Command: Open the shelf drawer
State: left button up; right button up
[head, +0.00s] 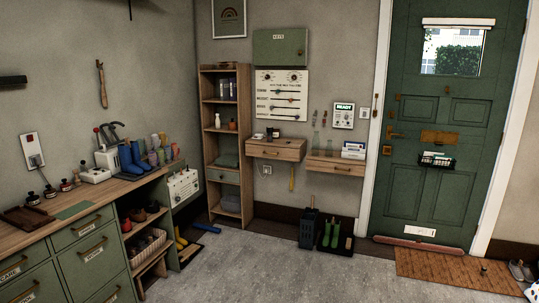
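A tall wooden shelf (206,150) stands in the back corner. A green-fronted drawer (223,177) with a small knob sits in its lower half and looks shut. Two wooden wall shelves hang to its right. The left wall shelf has a drawer front (272,153) with a dark handle, and the lower right one has a drawer front (335,169) with a handle. Both look shut. I cannot tell which of these drawers the task means. Neither of my grippers is in the head view.
A green workbench (85,249) with drawers runs along the left wall, with small boots (131,158) on top. Rain boots (331,233) stand on a tray below the wall shelves. A green door (440,130) and a doormat (445,270) are at right. The middle floor is clear.

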aim_at(261, 150)
jog(key=i+u, duration=0.1)
jog(key=i, duration=0.9)
